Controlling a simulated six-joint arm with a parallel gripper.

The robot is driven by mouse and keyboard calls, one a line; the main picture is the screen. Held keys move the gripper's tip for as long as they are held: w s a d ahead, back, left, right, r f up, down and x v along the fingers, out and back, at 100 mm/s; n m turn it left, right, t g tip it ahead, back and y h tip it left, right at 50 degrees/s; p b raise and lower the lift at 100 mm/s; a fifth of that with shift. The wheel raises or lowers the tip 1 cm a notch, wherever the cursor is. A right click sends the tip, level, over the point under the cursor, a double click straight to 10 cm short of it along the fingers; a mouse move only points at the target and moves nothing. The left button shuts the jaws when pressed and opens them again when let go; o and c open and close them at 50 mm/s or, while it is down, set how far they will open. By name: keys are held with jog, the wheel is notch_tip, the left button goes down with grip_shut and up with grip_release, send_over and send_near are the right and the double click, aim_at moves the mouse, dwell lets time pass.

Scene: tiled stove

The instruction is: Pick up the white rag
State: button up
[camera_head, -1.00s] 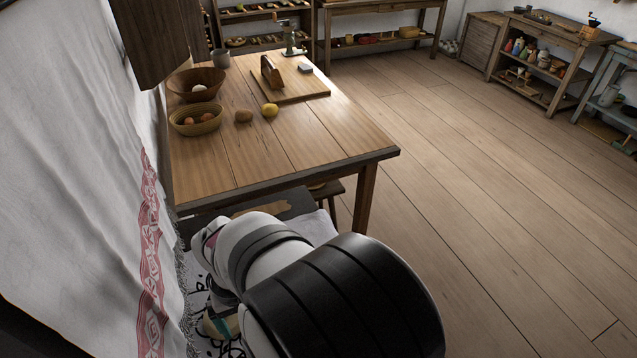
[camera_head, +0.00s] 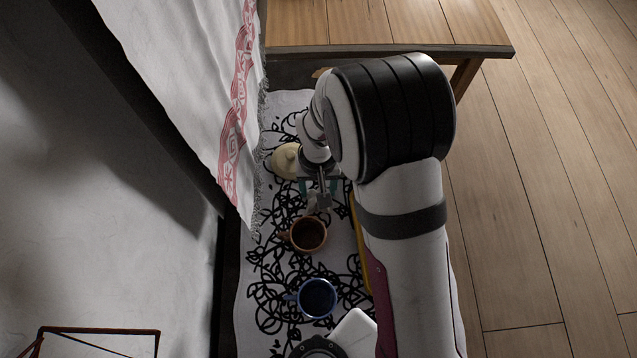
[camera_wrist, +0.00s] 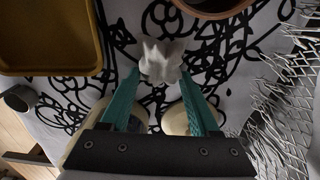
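The white rag (camera_wrist: 161,60) is a small crumpled piece on the black-and-white patterned cloth (camera_wrist: 122,35). In the head view, it appears as a greyish lump (camera_head: 319,203) just below my gripper (camera_head: 319,190). In the wrist view, my gripper (camera_wrist: 161,76) has its teal fingers spread, with the rag between or just beyond the tips. I see no clear contact between the fingers and the rag. My arm covers part of the cloth in the head view.
A brown mug (camera_head: 308,234) stands close to the rag, and a blue mug (camera_head: 317,298) stands nearer. A cream round object (camera_head: 286,160) lies behind my gripper. A yellow tray (camera_wrist: 48,68) is to one side. Fringed hanging fabric (camera_head: 238,110) borders the left. A wooden table (camera_head: 390,25) is beyond.

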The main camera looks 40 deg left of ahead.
grip_shut()
jog(key=r, duration=0.4)
jog(key=shift+w+d+r, duration=0.15)
jog(key=shift+d+r, duration=0.05)
jog(key=shift+r, duration=0.1)
jog(key=w+d+r, duration=0.5)
jog(key=d+r, duration=0.1)
jog(key=d, duration=0.4)
jog(key=shift+r, duration=0.25)
